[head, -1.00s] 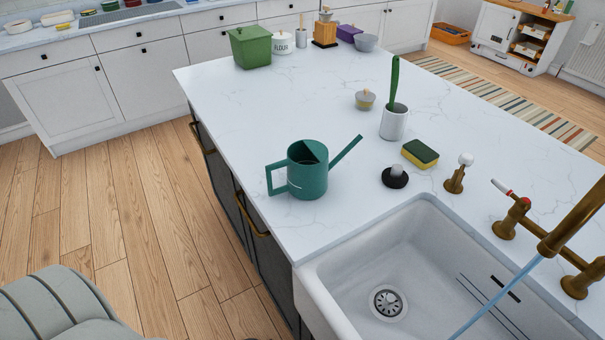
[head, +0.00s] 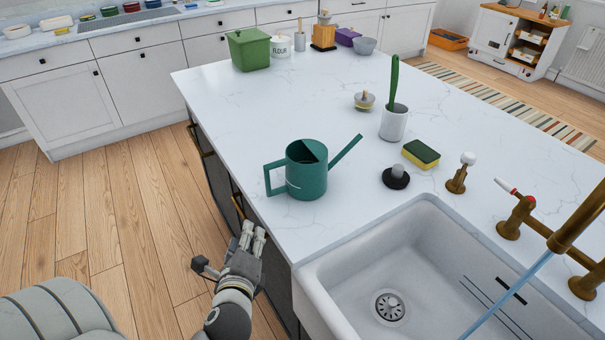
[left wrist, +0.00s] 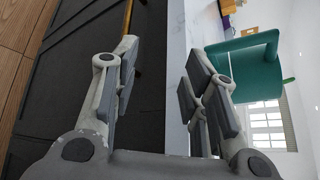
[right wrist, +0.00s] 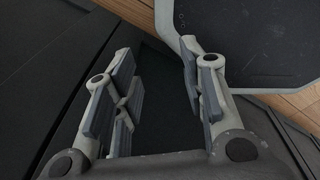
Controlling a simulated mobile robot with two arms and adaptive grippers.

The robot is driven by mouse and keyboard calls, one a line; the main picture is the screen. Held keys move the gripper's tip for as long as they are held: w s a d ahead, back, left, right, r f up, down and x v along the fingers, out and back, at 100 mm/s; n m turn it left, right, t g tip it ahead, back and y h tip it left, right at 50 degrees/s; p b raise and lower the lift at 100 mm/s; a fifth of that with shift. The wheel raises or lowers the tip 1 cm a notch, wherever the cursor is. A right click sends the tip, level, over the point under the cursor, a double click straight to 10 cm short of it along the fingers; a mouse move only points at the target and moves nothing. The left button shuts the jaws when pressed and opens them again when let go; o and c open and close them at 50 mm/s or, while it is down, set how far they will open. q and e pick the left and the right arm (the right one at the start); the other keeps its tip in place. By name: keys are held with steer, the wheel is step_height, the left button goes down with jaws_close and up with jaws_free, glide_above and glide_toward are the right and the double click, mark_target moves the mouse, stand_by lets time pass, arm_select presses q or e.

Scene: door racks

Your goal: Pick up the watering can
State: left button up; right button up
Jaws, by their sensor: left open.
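The green watering can (head: 306,172) stands upright on the white island counter, near its left edge. Its handle points left and its spout points up to the right. In the left wrist view the can (left wrist: 256,68) is at the right, partly hidden by a finger. My left gripper (head: 228,247) is beside the island's dark front, below and left of the can, apart from it. Its fingers (left wrist: 160,65) are open with nothing between them. My right gripper (right wrist: 156,65) shows only in its wrist view, open and empty, in front of dark surfaces.
Right of the can are a black-based stopper (head: 396,178), a sponge (head: 421,153) and a white cup (head: 394,124) with a green brush. The white sink (head: 330,281) and brass tap (head: 520,215) are nearer. Brass handles stick out from the island front.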

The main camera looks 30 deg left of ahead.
mark_target(267, 185)
arm_select(q)
steer(key=w+r+m+t, duration=0.1)
steer(key=w+m, duration=0.1)
steer(key=m, duration=0.2)
steer(key=w+r+m+t+p, duration=0.1)
steer(key=w+r+m+t, duration=0.1)
steer(key=w+m, duration=0.1)
steer(key=w+r+m+t+p, duration=0.1)
steer(key=w+r+m, duration=0.1)
steer(key=m, duration=0.3)
steer(key=shift+w+r+h, duration=0.25)
steer(key=shift+w+h, duration=0.15)
steer(key=shift+w, duration=0.15)
steer(key=shift+w+a+r, duration=0.2)
steer(key=shift+w, duration=0.1)
steer(key=x, duration=0.1)
steer(key=p+x, duration=0.1)
steer(key=x, duration=0.1)
steer(key=shift+w+a+r, duration=0.15)
steer(key=shift+w+r, duration=0.05)
steer(key=shift+w, duration=0.05)
steer(key=shift+w+a+f+p, duration=0.2)
steer(key=shift+w+p, duration=0.1)
steer(key=shift+w, duration=0.15)
steer(key=shift+s+r, duration=0.1)
